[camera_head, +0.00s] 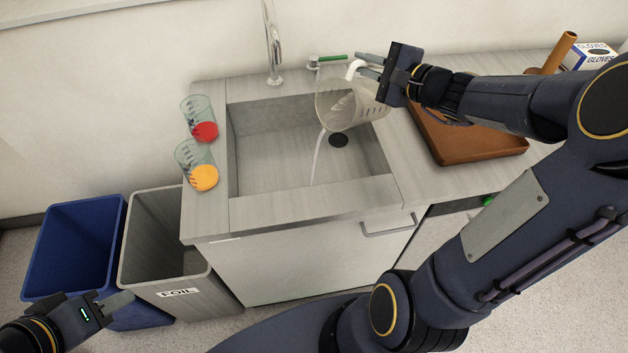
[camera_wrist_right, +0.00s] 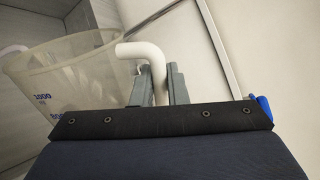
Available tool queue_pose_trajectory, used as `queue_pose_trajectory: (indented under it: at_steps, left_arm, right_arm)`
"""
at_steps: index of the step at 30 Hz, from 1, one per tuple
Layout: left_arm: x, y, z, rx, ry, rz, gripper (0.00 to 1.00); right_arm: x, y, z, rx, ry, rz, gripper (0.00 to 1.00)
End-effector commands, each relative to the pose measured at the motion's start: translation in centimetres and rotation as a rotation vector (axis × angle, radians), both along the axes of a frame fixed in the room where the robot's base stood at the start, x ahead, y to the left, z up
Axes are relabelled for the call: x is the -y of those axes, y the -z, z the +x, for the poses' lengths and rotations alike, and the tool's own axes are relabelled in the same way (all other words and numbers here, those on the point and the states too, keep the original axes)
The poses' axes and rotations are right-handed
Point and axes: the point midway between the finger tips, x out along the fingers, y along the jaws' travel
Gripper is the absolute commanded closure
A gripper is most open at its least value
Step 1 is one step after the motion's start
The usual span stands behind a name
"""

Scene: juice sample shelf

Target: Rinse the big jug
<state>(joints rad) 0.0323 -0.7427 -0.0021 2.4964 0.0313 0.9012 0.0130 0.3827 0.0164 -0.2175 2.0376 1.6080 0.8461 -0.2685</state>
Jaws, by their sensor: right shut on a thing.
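The big jug (camera_head: 345,105) is a translucent measuring jug with a white handle, tilted over the sink. A whitish stream runs from its lip down into the basin. My right gripper (camera_head: 372,68) is shut on its white handle, and the jug with blue markings also shows in the right wrist view (camera_wrist_right: 70,72). The sink (camera_head: 270,155) has a dark drain (camera_head: 338,140) below the jug. The tap (camera_head: 272,45) stands behind the basin, left of the jug. My left gripper (camera_head: 112,302) is low at the left, away from the jug; its finger gap is unclear.
Two beakers, one with red liquid (camera_head: 204,131) and one with orange liquid (camera_head: 204,178), stand on the counter left of the sink. A brown tray (camera_head: 470,150) is at the right. A blue bin (camera_head: 75,245) and a grey FOIL bin (camera_head: 165,240) stand on the floor at left.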

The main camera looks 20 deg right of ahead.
Motion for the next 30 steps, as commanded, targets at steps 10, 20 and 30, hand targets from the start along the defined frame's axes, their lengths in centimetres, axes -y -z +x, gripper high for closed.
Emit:
queue_pose_trajectory:
  at_steps: [10, 20, 30]
  left_arm:
    - [0.0, 0.08, 0.0, 0.0, 0.0, 0.0, 0.67]
    - [0.0, 0.16, 0.0, 0.0, 0.0, 0.0, 0.67]
    - [0.0, 0.22, 0.0, 0.0, 0.0, 0.0, 0.67]
  right_arm:
    - [-0.24, -0.13, -0.03, 0.008, -0.001, -0.016, 1.0]
    - [-0.43, -0.13, -0.09, 0.012, -0.001, -0.03, 1.0]
    - [-0.6, -0.12, -0.14, 0.016, -0.001, -0.045, 1.0]
